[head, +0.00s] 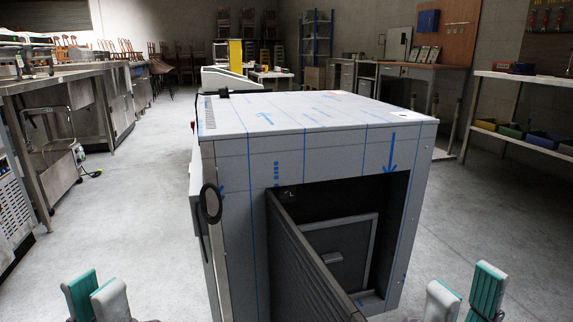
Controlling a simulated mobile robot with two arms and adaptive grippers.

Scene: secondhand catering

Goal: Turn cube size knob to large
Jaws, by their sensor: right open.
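A box-shaped steel machine (262,166), wrapped in blue-lined film, stands in the middle of the head view. A dark oval disc with a grey face (211,203) sits at its near left edge; I cannot tell whether it is the cube size knob. No size markings are readable. My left gripper (96,296) is at the bottom left, open and empty, apart from the machine. My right gripper (465,296) is at the bottom right, open and empty, also apart from it.
A dark panel (300,255) stands angled out from the machine's open front recess. Steel benches (40,83) line the left. A table with coloured bins (510,131) stands at the right. Grey floor (125,215) is clear on both sides of the machine.

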